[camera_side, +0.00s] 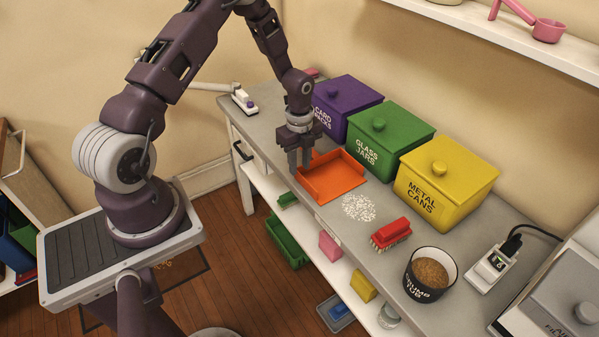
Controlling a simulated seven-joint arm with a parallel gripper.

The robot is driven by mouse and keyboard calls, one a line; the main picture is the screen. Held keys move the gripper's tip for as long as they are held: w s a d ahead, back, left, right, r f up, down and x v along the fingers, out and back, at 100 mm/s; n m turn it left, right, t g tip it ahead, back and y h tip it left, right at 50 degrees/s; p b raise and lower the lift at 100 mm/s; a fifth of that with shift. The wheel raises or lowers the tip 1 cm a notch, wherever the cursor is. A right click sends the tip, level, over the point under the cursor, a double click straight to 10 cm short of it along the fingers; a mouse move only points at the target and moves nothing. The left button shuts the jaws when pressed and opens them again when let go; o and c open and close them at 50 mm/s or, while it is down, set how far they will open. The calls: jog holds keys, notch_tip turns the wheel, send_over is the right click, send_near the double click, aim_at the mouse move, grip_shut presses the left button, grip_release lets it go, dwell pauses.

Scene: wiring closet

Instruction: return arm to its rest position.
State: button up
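My gripper (299,160) points down above the back left part of the grey counter, at the left end of an orange dustpan (334,182). Its two fingers show with a narrow gap between them, and I see nothing held there. Whether the fingertips touch the dustpan I cannot tell. My arm reaches from its base at the left, up and over to the counter.
Purple (344,104), green (388,142) and yellow (444,182) bins line the wall. White crumbs (359,208), a red brush (391,234) and a crumb tub (429,274) are on the counter (345,237). A white shelf (500,38) hangs above.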

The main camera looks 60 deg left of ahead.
jog(key=shift+r, duration=1.65)
jog(key=s+d+r+n+t+y, duration=0.1)
jog(key=s+d+r+n, duration=0.2)
jog(key=r, duration=0.8)
jog(key=s+d+r+n+t+y, duration=0.15)
jog(key=d+r+n, duration=0.25)
jog(key=r, duration=0.6)
jog(key=s+d+r+n+t, duration=0.1)
jog(key=s+d+r+n, duration=0.2)
jog(key=s, duration=0.3)
jog(key=s+d+r+n+t+h, duration=0.1)
jog(key=s+d+r+n, duration=0.2)
jog(key=s, duration=0.3)
jog(key=s+d+r+n+t+h, duration=0.1)
jog(key=s+d+r+n, duration=0.2)
jog(key=s+n, duration=0.2)
jog(key=shift+s+r, duration=0.25)
jog(key=shift+s, duration=0.8)
